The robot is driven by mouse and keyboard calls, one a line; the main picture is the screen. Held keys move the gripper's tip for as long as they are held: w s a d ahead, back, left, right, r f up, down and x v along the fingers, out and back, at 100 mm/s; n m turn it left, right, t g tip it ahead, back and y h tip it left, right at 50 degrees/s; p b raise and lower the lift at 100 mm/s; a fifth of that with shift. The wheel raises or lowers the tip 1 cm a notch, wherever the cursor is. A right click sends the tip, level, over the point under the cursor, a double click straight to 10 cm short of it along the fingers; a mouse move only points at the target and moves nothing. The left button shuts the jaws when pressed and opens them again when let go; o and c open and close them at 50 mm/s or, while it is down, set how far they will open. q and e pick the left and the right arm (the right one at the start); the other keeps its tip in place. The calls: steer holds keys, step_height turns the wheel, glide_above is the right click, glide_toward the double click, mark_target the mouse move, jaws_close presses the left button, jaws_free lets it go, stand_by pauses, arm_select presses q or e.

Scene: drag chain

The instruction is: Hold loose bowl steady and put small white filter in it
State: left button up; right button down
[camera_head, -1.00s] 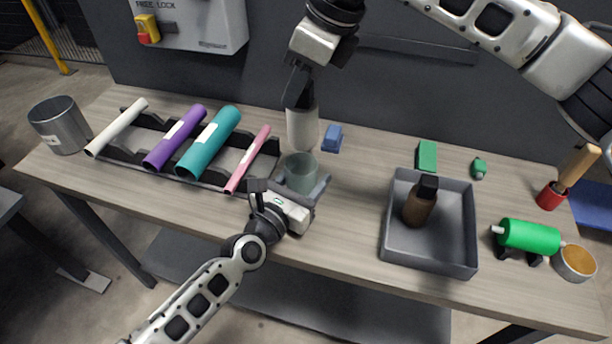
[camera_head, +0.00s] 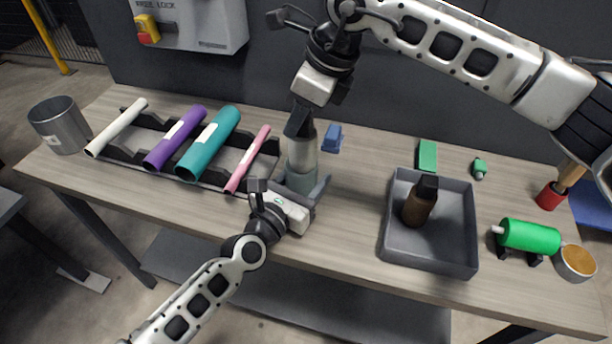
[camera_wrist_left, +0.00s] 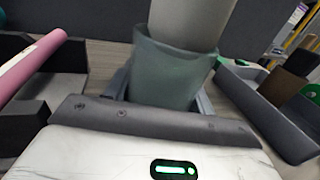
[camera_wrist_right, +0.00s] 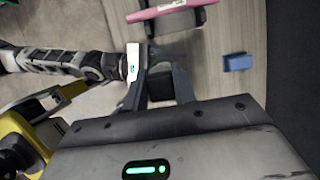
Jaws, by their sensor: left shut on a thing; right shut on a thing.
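The bowl (camera_wrist_left: 165,80) is a translucent grey-green cup standing upright on the table. My left gripper (camera_head: 302,186) is shut around it; the fingers show on both sides of it in the left wrist view. The small white filter (camera_head: 302,148) is a pale upright cylinder. My right gripper (camera_head: 300,122) is shut on its top from above. The filter's lower end is inside the bowl's mouth, as the left wrist view also shows with the filter (camera_wrist_left: 192,22). How deep it sits is hard to tell. In the right wrist view, the filter is hidden from clear sight.
A dark rack (camera_head: 208,174) with white, purple, teal and pink rolls lies left of the bowl. A blue block (camera_head: 332,138) is close behind right. A grey tray (camera_head: 463,225) with a brown bottle (camera_head: 420,201) stands right. Table between bowl and tray is clear.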

steer(key=c, duration=1.1)
jaws_free()
steer(key=shift+o, duration=0.2)
steer(key=v, duration=1.2)
arm_select(q)
steer(key=o, duration=1.1)
